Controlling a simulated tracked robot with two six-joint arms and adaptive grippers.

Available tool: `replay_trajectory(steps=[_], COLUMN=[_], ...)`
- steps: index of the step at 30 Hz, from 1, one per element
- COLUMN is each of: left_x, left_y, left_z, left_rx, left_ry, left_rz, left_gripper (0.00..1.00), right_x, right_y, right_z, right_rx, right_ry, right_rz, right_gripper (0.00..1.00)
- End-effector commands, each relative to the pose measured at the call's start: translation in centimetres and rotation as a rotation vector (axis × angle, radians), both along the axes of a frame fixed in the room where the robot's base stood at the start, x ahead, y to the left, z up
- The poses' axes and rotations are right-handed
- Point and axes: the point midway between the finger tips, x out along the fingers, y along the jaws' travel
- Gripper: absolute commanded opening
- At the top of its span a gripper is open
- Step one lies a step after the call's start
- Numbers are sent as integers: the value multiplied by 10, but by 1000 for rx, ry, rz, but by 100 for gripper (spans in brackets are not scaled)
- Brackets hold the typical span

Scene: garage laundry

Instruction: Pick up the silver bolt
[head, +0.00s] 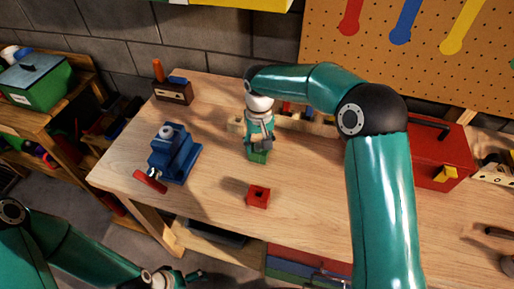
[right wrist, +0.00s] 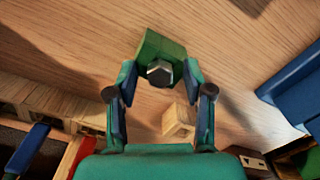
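The silver bolt (right wrist: 160,72) shows its hex head in the right wrist view, with a dark end facing the camera. It is at a small green block (right wrist: 158,46), which also shows on the bench in the head view (head: 258,157). My right gripper (right wrist: 160,78) is open, with one finger on each side of the bolt and a gap visible on both sides. In the head view my right gripper (head: 259,146) points down over the green block and hides the bolt. My left gripper (head: 182,277) is low at the left, off the bench; its fingers are too small to judge.
A red block (head: 258,197) with a dark hole lies nearer the bench front. A blue vise (head: 175,155) stands left. A wooden rack (head: 310,123) is behind the gripper; a small wooden block (right wrist: 178,122) is close by. A red toolbox (head: 438,155) stands right.

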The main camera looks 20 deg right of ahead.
Motion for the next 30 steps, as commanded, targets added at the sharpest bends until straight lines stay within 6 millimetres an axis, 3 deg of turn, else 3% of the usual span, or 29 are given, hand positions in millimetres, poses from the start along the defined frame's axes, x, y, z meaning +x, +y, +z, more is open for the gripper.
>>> replay_trajectory(steps=[1,8,22,30], left_x=[0,0,0,0], left_y=[0,0,0,0], left_z=[0,0,-1,-6], left_rx=[0,0,0,0], left_ry=[0,0,0,0], left_rz=[0,0,0,0], left_gripper=[100,100,100,100], right_x=[0,0,1,1], right_y=[0,0,1,1], right_z=[0,0,6,36], right_rx=[0,0,0,1], right_ry=[0,-1,-3,-6], right_rz=[0,0,1,0], right_gripper=[39,0,0,0])
